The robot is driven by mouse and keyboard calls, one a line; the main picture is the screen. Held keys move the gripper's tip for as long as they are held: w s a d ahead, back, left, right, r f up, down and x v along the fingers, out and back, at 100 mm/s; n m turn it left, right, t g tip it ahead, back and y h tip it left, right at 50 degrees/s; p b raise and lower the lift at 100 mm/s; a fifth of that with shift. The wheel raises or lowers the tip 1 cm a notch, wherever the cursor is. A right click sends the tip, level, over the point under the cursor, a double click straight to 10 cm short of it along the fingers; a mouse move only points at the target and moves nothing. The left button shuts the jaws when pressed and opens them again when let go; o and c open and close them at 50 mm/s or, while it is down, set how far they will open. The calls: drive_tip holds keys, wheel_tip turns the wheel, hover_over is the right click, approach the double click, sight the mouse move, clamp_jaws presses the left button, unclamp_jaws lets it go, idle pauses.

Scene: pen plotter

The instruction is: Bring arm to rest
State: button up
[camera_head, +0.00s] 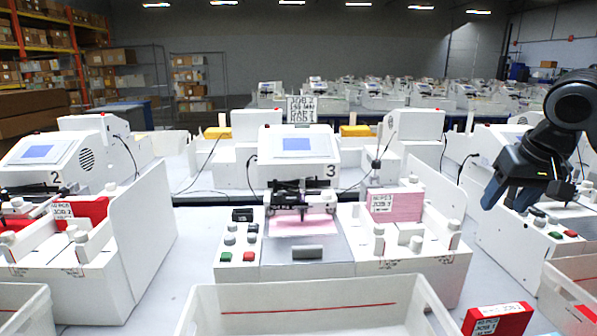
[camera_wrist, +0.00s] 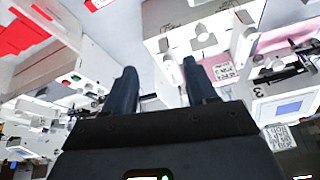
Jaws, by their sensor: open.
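My gripper (camera_head: 512,192) is raised at the right in the head view, above the button panel of the right-hand station. In the wrist view my gripper (camera_wrist: 158,80) shows two dark fingers spread apart with nothing between them. The plotter marked 3 (camera_head: 300,160) stands in the middle of the head view. A pink sheet (camera_head: 303,225) lies under its pen carriage. A stack of pink cards (camera_head: 397,205) with a printed label stands in the white holder to its right.
A white open bin (camera_head: 230,310) stands at the front centre. A red labelled box (camera_head: 497,320) lies to its right. The plotter marked 2 (camera_head: 40,155) is at the left. White upright panels (camera_head: 145,225) divide the stations. The space around my gripper looks clear.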

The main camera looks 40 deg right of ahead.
drive_tip(key=w+a+r+n+t+y, duration=0.1)
drive_tip(key=w+a+t+y, duration=0.1)
drive_tip(key=w+a+t, duration=0.55)
drive_tip(key=w+a+r+n+t+y, duration=0.1)
drive_tip(key=w+a+n+t+y, duration=0.15)
drive_tip(key=w+a, duration=0.95)
drive_tip(key=w+a+f+m+t, duration=0.35)
drive_tip(key=w+a, duration=0.25)
drive_tip(key=a, duration=0.4)
drive_tip(key=s+a+f+h, duration=0.4)
drive_tip(key=s+a+f, duration=0.8)
drive_tip(key=s+f, duration=0.2)
drive_tip(key=s+f+n+g+y, duration=0.25)
drive_tip(key=s+n, duration=0.75)
drive_tip(key=s, duration=1.1)
wheel_tip(320, 180, down, 10)
drive_tip(key=b, duration=1)
drive_tip(key=shift+s+a+r+t+y, duration=0.25)
drive_tip(key=shift+s+t+y, duration=0.05)
drive_tip(key=shift+s, duration=0.05)
